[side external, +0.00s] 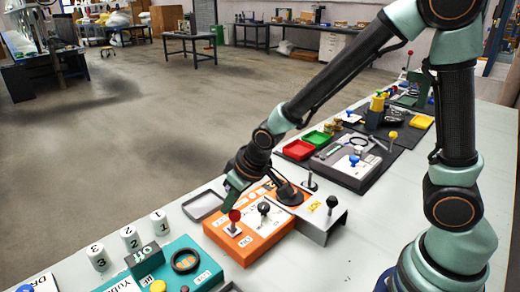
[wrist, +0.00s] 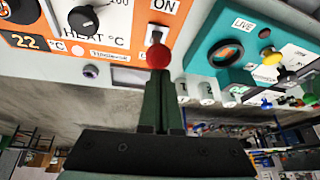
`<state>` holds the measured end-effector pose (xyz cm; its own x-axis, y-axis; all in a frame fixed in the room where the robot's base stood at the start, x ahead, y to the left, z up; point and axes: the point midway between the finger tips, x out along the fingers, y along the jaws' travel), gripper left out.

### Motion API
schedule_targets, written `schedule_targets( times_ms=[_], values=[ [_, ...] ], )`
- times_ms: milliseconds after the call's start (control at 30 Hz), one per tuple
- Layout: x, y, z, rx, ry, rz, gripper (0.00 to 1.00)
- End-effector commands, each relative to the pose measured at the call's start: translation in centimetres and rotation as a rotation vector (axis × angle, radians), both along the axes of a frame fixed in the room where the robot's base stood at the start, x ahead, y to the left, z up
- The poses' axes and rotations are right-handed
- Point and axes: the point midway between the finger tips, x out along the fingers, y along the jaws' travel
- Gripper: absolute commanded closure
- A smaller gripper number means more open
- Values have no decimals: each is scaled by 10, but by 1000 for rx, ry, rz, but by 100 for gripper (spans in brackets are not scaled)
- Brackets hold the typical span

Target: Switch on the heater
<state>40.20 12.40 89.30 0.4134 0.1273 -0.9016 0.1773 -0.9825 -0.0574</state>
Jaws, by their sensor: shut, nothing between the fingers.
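The heater is an orange panel box (side external: 250,244) on the table. A lever with a red ball tip (side external: 235,215) stands on its near left part. In the wrist view the red ball (wrist: 158,56) sits right at my fingertips, with a white plate and an "ON" label (wrist: 165,6) behind it. My gripper (side external: 230,188) is shut and empty, pointing down close beside the red ball. In the wrist view my fingers (wrist: 160,75) are together. I cannot tell whether they touch the ball. A black knob (wrist: 83,19) and a "22" display (wrist: 22,42) are on the orange panel.
A teal box (side external: 180,262) with a black ring and yellow button is at the left. White numbered cylinders (side external: 130,238) stand behind it. A grey tray (side external: 203,205) lies beyond the heater.

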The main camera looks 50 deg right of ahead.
Motion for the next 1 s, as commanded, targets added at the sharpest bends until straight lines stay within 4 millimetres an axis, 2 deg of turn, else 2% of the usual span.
schedule_targets(
  times_ms=[400, 1000],
  values=[
    [-17, 0, -3, 4, 6, 2, 100],
    [-23, -1, -6, 0, 18, 3, 100]
  ],
)
